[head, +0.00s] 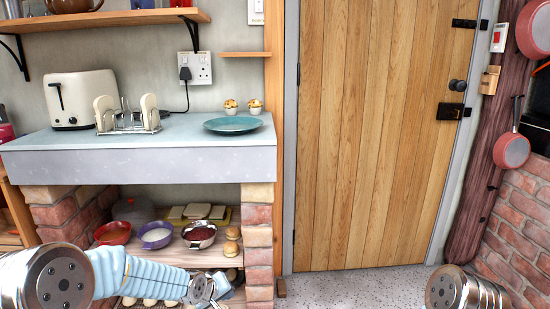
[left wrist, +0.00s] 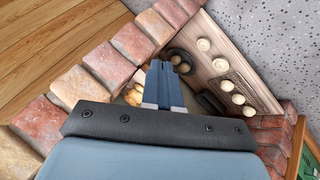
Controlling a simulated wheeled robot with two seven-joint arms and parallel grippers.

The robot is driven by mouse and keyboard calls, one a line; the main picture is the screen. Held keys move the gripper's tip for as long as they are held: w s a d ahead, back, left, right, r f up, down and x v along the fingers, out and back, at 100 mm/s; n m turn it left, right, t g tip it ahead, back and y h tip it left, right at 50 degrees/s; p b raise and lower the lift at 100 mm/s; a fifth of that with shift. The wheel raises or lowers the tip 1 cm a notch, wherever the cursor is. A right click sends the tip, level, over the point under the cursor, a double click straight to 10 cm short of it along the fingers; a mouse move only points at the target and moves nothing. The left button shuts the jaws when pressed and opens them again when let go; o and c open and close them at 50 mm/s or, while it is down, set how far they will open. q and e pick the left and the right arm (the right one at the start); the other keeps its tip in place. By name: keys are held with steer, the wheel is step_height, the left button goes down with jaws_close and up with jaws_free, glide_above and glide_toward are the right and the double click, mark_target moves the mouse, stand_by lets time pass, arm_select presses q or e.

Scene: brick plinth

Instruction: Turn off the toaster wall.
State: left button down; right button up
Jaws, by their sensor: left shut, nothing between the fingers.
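A cream toaster (head: 88,98) stands at the back left of the grey counter. A white double wall socket (head: 195,68) is on the wall to its right, with a black plug (head: 185,74) in its left side and a dark cord hanging to the counter. The switch positions are too small to tell. My left gripper (head: 217,291) is low in front of the lower shelves, well below the counter and the socket. In the left wrist view its fingers (left wrist: 160,78) are together and empty. My right gripper is out of view; only part of that arm shows at the lower right.
A toast rack (head: 127,122), a teal plate (head: 233,125) and two small muffins (head: 243,106) are on the counter (head: 140,165). A small wooden ledge (head: 245,54) sticks out right of the socket. Brick pillars (head: 258,235) flank shelves with bowls. A wooden door (head: 370,130) is at right.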

arm_select(q)
steer(key=s+f+m+g, duration=0.2)
steer(key=s+f+g, duration=0.2)
steer(key=s+f, duration=1.1)
steer(key=s+d+f+m+g, duration=0.1)
steer(key=s+f, duration=0.2)
steer(key=s, duration=0.4)
steer(key=s+d+f+g, duration=0.1)
steer(key=s+f, duration=0.3)
steer(key=s, duration=0.4)
steer(key=shift+f+m+g+h+p, duration=0.25)
steer(key=shift+m+g+h+p, duration=0.05)
steer(key=shift+m+h+p, duration=0.1)
steer(key=shift+w, duration=0.1)
